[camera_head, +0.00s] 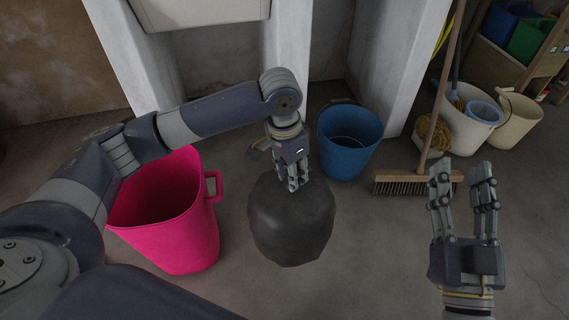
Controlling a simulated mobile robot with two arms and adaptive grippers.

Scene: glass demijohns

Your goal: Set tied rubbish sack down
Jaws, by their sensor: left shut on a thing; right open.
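The tied rubbish sack (291,228) is dark grey and rounded, in the middle of the head view. My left gripper (293,185) reaches down from above and is shut on the top of the sack. The fingers hide the sack's tied neck. I cannot tell whether the sack's underside touches the floor. My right gripper (463,170) is open and empty at the right, its fingers pointing away from me, apart from the sack.
A pink tub (170,230) stands close left of the sack. A blue bucket (349,140) stands behind it to the right. A broom (412,184), a mop and pale buckets (517,121) are at the back right. Concrete floor (370,250) is clear right of the sack.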

